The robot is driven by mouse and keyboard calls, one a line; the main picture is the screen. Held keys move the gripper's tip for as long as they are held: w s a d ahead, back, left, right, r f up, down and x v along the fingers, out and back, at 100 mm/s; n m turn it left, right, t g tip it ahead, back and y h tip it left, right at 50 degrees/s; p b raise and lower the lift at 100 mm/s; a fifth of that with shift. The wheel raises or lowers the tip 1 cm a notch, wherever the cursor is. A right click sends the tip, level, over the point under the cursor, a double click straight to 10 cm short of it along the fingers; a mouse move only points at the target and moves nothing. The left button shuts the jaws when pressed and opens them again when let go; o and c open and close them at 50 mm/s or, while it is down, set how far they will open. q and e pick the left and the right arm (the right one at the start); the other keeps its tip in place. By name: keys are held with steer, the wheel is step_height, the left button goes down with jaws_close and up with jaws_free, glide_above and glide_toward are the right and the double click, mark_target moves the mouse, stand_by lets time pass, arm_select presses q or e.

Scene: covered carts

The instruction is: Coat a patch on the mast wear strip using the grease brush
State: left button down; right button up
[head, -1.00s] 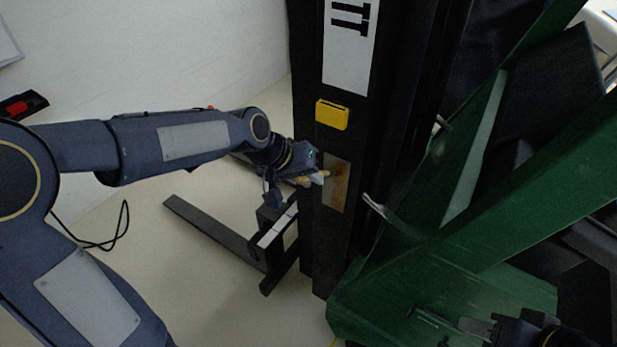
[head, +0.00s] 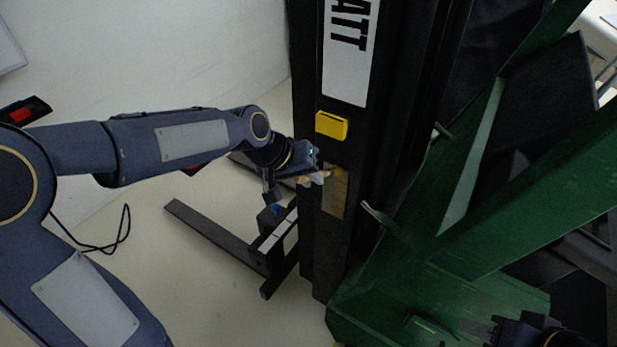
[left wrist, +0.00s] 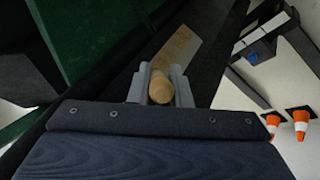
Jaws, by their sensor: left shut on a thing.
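My left gripper (head: 318,176) is shut on the grease brush, whose pale handle (head: 325,174) shows in part beside the mast. In the left wrist view the round wooden end of the brush (left wrist: 160,90) sits between the two grey fingers; its bristles are hidden behind it. The wear strip (head: 334,197) is a narrow brownish plate on the black mast, with a yellowish tint near its top. It also shows just beyond the brush in the left wrist view (left wrist: 182,48). Whether the brush touches it cannot be told. My right gripper (head: 495,331) is partly seen at the lower right edge.
A yellow box (head: 332,125) is fixed to the mast above the strip, under a white lettered label (head: 348,60). Green framework (head: 520,220) fills the right. A grey lever (head: 378,216) juts beside the strip. Two orange-white cones (left wrist: 300,122) stand on the floor.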

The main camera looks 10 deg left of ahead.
arm_select(q)
steer(key=shift+a, duration=0.15)
stand_by(0.3)
steer(key=shift+w+a, duration=0.25)
steer(key=shift+a, duration=0.05)
steer(key=shift+s+a+f+b, duration=0.1)
steer(key=shift+s+f+b, duration=0.05)
steer(key=shift+f+b, duration=0.65)
steer(key=shift+s+a+f+b, duration=0.1)
steer(key=shift+f+b, duration=0.65)
steer(key=shift+b, duration=0.05)
steer(key=shift+f, duration=0.1)
steer(key=shift+w+f+b, duration=0.1)
steer(key=shift+f+b, duration=1.3)
steer(key=shift+f, duration=0.05)
